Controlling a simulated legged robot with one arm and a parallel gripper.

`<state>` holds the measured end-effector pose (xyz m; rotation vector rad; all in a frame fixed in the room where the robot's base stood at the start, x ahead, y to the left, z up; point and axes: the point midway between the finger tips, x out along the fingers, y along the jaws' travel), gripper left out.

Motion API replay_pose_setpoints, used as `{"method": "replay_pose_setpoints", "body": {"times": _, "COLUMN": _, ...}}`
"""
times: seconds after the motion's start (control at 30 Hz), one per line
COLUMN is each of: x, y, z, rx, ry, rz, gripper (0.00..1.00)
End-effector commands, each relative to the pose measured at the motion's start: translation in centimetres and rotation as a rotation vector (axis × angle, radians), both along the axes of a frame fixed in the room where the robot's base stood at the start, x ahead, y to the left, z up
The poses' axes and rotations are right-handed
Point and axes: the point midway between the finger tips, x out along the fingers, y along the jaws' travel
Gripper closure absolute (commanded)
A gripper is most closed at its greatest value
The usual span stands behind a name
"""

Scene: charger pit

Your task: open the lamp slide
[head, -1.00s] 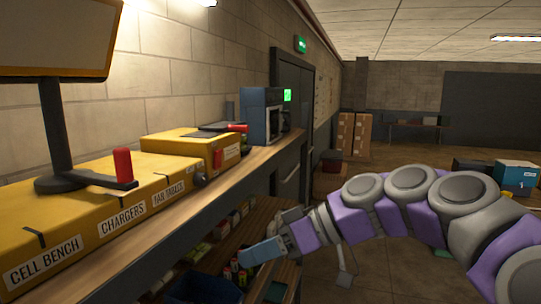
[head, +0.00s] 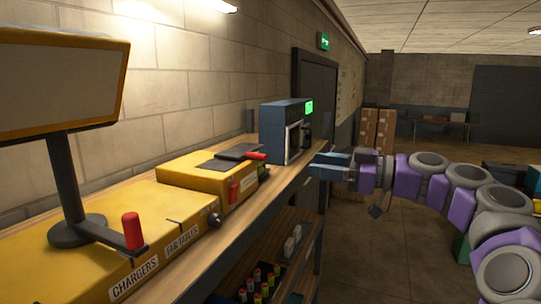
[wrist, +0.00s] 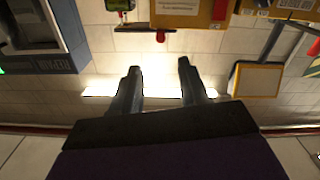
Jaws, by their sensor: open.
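A lamp with a yellow-framed panel (head: 62,75) stands on a dark post at the left of the bench in the head view. A dark bar with an upright red handle (head: 132,232) extends from its base. A yellow box behind it carries dark plates and another red handle (head: 256,155). I cannot tell for certain which part is the lamp slide. My gripper (head: 318,165) is open and empty, to the right of both handles and apart from them. The wrist view shows its two spread fingers (wrist: 157,68), the red-handled bar (wrist: 160,37) and the lamp panel (wrist: 256,80).
A blue-grey appliance (head: 284,133) stands farther back on the bench, close to my gripper in the picture; it also shows in the wrist view (wrist: 45,50). Shelves below the bench hold several small cylinders (head: 257,281).

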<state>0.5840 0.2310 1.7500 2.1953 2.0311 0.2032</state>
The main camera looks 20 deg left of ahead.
Motion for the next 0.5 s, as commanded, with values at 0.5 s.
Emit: {"method": "replay_pose_setpoints", "body": {"times": 0.5, "x": 0.7, "y": 10.0, "z": 0.0, "rx": -0.004, "ry": 0.003, "rz": 0.002, "gripper": 0.56}}
